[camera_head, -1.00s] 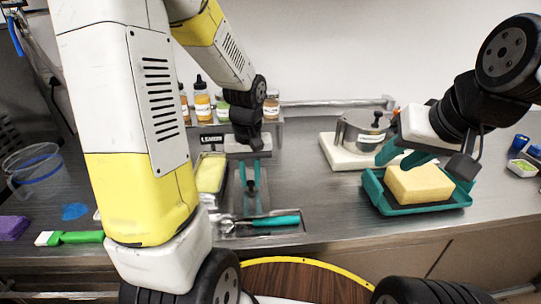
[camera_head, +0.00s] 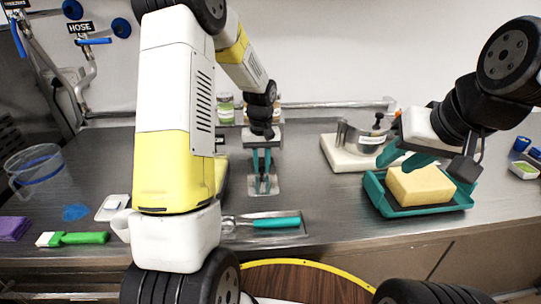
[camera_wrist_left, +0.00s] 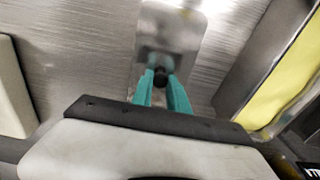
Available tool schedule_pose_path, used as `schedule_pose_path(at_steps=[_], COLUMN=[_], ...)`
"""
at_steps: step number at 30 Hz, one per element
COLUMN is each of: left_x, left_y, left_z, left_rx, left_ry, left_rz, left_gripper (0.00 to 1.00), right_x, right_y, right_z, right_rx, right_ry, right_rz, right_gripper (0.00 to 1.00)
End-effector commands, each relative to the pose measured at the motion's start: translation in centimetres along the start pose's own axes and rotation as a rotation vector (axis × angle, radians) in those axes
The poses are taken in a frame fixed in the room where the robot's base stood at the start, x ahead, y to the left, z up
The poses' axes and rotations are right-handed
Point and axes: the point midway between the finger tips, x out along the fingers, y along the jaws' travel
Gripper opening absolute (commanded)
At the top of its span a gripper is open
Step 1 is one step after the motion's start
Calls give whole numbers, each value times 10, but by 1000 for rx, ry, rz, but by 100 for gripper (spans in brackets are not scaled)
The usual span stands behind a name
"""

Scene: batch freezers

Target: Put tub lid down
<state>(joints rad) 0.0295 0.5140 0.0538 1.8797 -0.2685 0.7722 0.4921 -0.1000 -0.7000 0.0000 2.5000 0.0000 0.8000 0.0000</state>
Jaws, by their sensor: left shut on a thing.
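My left gripper (camera_head: 262,178) is shut on the black knob (camera_wrist_left: 160,77) of the tub lid (camera_head: 265,188). The lid is a small grey metal plate with rounded corners; it also shows in the left wrist view (camera_wrist_left: 178,30). It is at the middle of the steel counter, behind the scoop with the teal handle. I cannot tell whether it touches the counter or is just above it. My right gripper (camera_head: 404,157) is open and empty, by the yellow block on the teal tray.
The scoop (camera_head: 276,222) lies in a shallow metal tray (camera_head: 293,234) at the front. The teal tray (camera_head: 424,208) holds the yellow block (camera_head: 421,186). Bare counter (camera_head: 310,185) lies right of the lid.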

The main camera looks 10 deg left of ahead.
Motion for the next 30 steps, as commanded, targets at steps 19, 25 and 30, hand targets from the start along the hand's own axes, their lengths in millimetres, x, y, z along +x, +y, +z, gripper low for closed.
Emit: schedule_pose_path(at_steps=[19,25,30], left_x=[2,-2,-28], left_y=[0,0,0], left_z=[0,-1,-2], left_rx=[0,-1,-1], left_ry=[2,3,8], left_rz=[0,1,2], left_gripper=[42,42,42], right_x=[0,0,0], right_y=[0,0,0], right_z=[0,0,0], right_rx=[0,0,0], right_ry=[0,0,0], right_rz=[0,0,0], right_gripper=[36,36,36])
